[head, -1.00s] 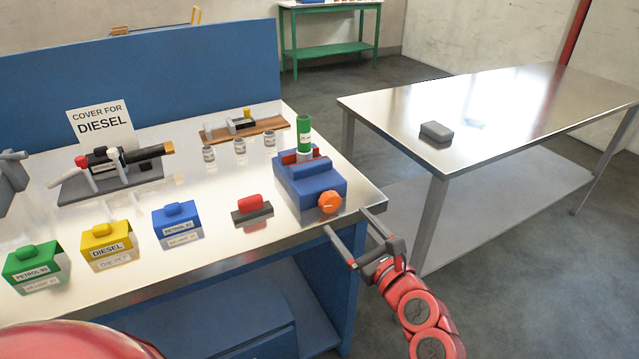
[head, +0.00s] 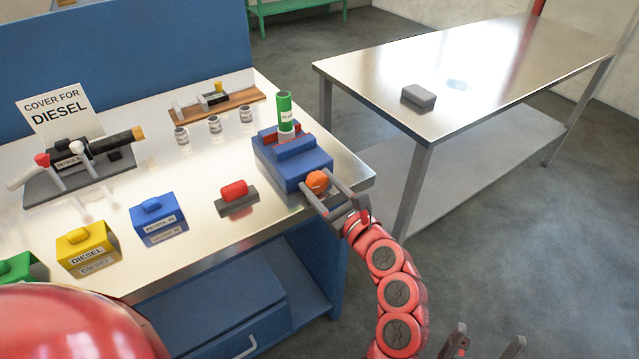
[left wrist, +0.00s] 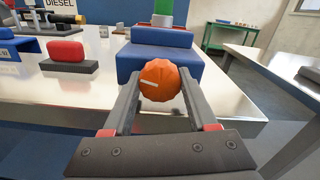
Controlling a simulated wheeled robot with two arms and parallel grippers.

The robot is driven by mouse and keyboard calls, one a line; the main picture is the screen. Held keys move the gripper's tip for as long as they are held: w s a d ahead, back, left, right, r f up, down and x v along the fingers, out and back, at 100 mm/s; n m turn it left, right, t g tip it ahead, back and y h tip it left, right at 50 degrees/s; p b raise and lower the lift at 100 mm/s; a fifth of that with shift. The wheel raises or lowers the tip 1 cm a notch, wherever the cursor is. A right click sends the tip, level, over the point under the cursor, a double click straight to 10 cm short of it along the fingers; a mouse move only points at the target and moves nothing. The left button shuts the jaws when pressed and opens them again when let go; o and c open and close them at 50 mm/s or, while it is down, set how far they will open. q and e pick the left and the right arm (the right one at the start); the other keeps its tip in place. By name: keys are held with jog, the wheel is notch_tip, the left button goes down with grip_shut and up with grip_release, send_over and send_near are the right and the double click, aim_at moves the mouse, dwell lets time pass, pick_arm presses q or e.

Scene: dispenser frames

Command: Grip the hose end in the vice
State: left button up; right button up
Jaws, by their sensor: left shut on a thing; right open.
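The blue vice (head: 290,165) stands at the right end of the steel workbench, with red jaws (head: 268,134) on top and an orange knob (head: 317,181) on its front. The green hose end (head: 284,104) with a white label stands upright at the jaws. I cannot tell how tightly the jaws press on it. My left gripper (head: 318,183) is shut on the knob, with one finger on each side. The left wrist view shows the knob (left wrist: 160,83) between the fingers. My right gripper (head: 490,337) is open and empty at the bottom right, away from the bench.
A red block on a grey base (head: 235,192) sits left of the vice. Blue (head: 158,215) and yellow (head: 86,246) covers line the front edge. A nozzle on a stand (head: 80,175) and a "Cover for Diesel" sign (head: 55,108) are further left. A steel table (head: 470,85) stands right.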

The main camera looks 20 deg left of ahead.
pick_arm(q)
jog(key=c, duration=0.7)
jog(key=shift+c, duration=0.2)
jog(key=shift+m, duration=1.2)
jog(key=shift+m+p, duration=0.4)
jog(key=shift+m, duration=1.4)
jog(key=o, duration=1.4)
